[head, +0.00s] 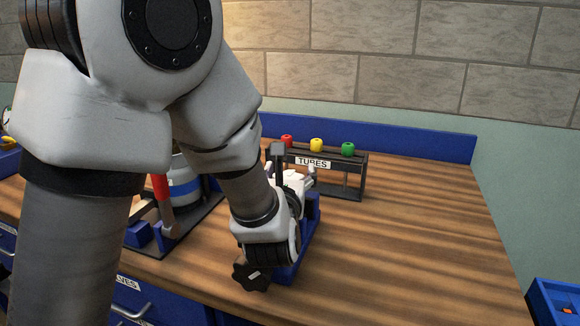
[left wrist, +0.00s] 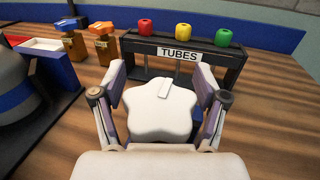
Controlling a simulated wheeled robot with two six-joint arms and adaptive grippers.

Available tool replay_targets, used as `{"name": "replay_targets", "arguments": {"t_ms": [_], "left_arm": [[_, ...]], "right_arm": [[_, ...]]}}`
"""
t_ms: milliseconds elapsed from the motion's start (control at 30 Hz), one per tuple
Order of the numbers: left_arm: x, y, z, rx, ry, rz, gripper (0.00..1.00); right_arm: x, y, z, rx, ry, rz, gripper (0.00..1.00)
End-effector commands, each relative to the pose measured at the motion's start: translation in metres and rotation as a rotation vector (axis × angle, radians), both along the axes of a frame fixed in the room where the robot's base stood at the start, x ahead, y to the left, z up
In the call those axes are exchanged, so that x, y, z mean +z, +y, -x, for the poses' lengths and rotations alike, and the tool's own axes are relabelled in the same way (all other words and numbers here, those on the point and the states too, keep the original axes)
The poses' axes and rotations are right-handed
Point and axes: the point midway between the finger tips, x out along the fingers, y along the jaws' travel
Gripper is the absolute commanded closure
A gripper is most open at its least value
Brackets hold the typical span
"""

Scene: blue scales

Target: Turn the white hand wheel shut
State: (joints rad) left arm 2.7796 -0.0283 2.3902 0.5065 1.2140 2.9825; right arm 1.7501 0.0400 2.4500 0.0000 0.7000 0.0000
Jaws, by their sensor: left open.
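The white hand wheel (left wrist: 160,112) is lobed, with a pale bar mark near its far edge, and fills the middle of the left wrist view. In the head view the wheel (head: 291,180) shows only partly behind my wrist, on a blue stand (head: 309,222). My left gripper (left wrist: 161,82) is open, with one finger on each side of the wheel. In the head view the gripper (head: 290,168) is mostly hidden by my arm. I cannot tell whether the fingers touch the wheel. My right gripper is not in view.
A black knob (head: 251,275) sits at the stand's front. Behind is the TUBES rack (head: 344,188) with red, yellow and green caps. A canister (head: 183,183) stands left. The wooden bench (head: 430,230) is clear at right; a blue bin (head: 553,300) is beyond its edge.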

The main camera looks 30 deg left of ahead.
Motion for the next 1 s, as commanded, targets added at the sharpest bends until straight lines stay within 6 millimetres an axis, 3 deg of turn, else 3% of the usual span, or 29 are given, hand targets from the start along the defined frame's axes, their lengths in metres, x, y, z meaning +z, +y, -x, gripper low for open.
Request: {"name": "replay_targets", "arguments": {"t_ms": [67,200,233,633,1000], "left_arm": [[0.0,0.0,0.0,0.0,0.0,0.0,0.27],[0.0,0.0,0.0,0.0,0.0,0.0,0.73],[0.0,0.0,0.0,0.0,0.0,0.0,0.76],[-0.002,0.0,0.0,-0.039,-0.002,0.004,0.76],[-0.003,-0.005,-0.002,-0.269,-0.004,0.006,0.76]], "right_arm": [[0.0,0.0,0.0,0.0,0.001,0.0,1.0],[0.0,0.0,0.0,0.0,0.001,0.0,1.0],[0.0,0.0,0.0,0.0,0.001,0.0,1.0],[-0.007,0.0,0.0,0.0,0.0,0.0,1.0],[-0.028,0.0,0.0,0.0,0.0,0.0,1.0]]}}
